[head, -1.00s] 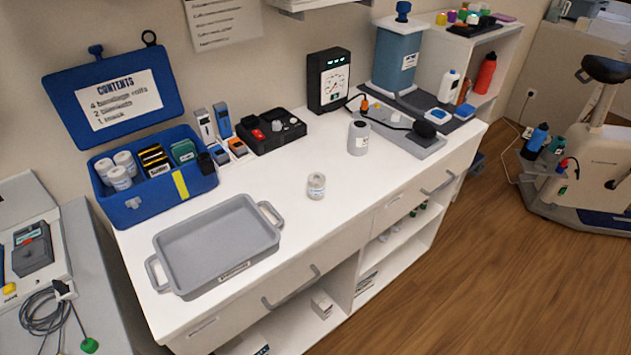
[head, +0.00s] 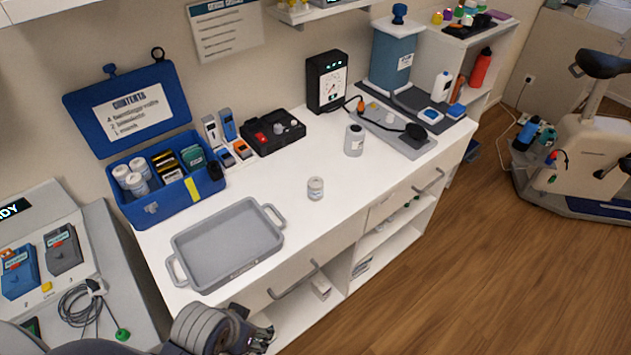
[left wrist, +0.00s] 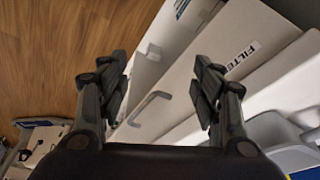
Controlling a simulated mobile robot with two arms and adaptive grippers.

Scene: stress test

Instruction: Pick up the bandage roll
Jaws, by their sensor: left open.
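A small whitish bandage roll (head: 316,188) stands upright by itself on the white counter (head: 345,205), right of the grey tray. More bandage rolls (head: 137,184) sit in the left part of the open blue box (head: 180,200). My left gripper (head: 262,338) is low in the head view, in front of the counter's front edge and apart from the lone roll. In the left wrist view, its two fingers (left wrist: 160,80) are spread with nothing between them. That view shows the drawer front and floor, with no roll visible. My right gripper is not in view.
The grey tray (head: 228,245) lies at the counter's front left, near my left arm. Drawer handles (head: 295,282) stick out from the counter front. Bare counter surrounds the lone roll.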

